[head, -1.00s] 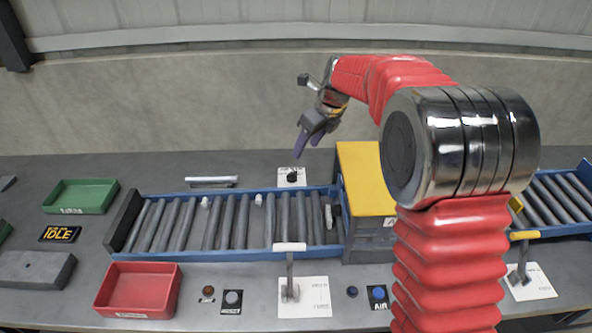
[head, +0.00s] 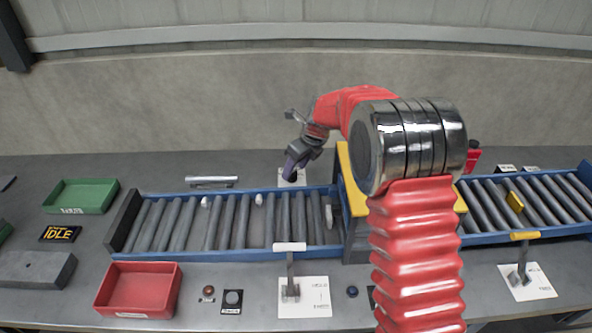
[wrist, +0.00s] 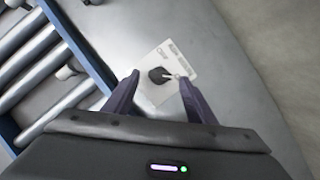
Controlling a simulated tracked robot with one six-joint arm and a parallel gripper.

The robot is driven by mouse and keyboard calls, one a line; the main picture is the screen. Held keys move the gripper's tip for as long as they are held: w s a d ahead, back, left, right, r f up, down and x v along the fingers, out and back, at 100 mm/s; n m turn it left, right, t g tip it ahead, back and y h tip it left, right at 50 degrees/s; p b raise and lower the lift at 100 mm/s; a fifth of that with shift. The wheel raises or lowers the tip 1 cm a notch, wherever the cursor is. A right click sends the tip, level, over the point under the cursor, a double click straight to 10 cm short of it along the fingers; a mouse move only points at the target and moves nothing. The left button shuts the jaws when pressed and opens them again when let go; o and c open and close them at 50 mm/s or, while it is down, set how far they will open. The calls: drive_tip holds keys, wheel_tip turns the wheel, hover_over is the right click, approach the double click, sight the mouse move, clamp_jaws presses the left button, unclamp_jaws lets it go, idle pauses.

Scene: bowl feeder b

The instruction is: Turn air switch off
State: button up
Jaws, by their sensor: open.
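A black rotary switch knob (wrist: 160,75) with a light pointer sits on a white labelled plate (wrist: 178,85); the label is too small to read. In the wrist view it lies ahead, between and beyond my open fingers, apart from them. In the head view the plate (head: 301,179) is behind the left conveyor, mostly hidden by my gripper (head: 292,168), which points down at it. The gripper is empty. In the wrist view my gripper (wrist: 160,92) shows two dark purple fingers spread either side of the knob.
The blue-framed roller conveyor (head: 180,252) runs in front of the switch, also at left in the wrist view (wrist: 75,45). A yellow-topped box (head: 350,190) stands to the right. A grey bar (head: 211,181) lies to the left. Bare table surrounds the plate.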

drive_tip(key=shift+x, duration=0.85)
